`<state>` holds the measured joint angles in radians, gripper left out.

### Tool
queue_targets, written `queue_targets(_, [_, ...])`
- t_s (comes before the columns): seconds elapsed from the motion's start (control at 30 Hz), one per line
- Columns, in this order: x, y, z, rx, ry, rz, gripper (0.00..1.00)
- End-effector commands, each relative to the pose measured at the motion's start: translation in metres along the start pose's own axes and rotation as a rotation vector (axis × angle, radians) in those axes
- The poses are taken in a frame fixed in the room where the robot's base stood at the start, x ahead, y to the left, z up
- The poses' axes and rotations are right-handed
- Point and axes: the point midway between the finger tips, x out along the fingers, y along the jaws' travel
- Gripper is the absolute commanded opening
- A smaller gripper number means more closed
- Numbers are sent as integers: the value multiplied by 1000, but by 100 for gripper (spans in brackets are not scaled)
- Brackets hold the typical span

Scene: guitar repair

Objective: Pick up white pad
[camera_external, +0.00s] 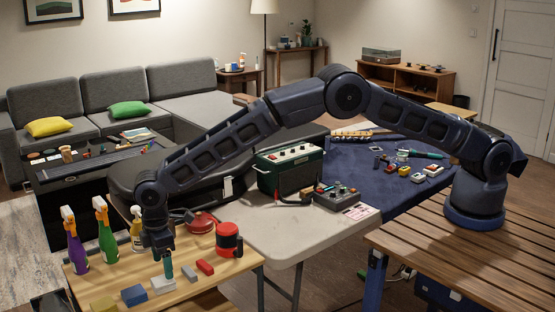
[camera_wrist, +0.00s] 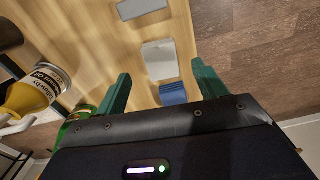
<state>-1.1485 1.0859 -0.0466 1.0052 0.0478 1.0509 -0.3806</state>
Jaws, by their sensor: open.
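The white pad (camera_external: 162,285) lies on the wooden side table, between a blue block (camera_external: 134,295) and a grey block (camera_external: 188,272). In the wrist view the white pad (camera_wrist: 160,60) shows ahead of and between my fingertips, beside the blue block (camera_wrist: 172,93). The grey block (camera_wrist: 140,8) is at the top of that view. My gripper (camera_external: 165,265) hangs pointing down by the pad; its green fingers (camera_wrist: 161,70) are open with nothing between them in grip. The exact gap above the pad is hard to tell.
Purple (camera_external: 75,245) and green (camera_external: 105,235) spray bottles and a smaller bottle (camera_external: 137,229) stand left of my gripper. A red canister (camera_external: 228,238) and red block (camera_external: 205,267) are to the right. A yellow block (camera_external: 103,304) lies at the front edge.

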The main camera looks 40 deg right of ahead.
Motion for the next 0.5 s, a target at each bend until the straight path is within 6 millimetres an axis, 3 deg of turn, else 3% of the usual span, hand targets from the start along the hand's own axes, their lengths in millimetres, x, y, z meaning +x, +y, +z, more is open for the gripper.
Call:
queue_targets(0.33, [42, -1, -8, 0, -1, 0, 71])
queue_targets(0.5, [50, -1, -8, 0, -1, 1, 71])
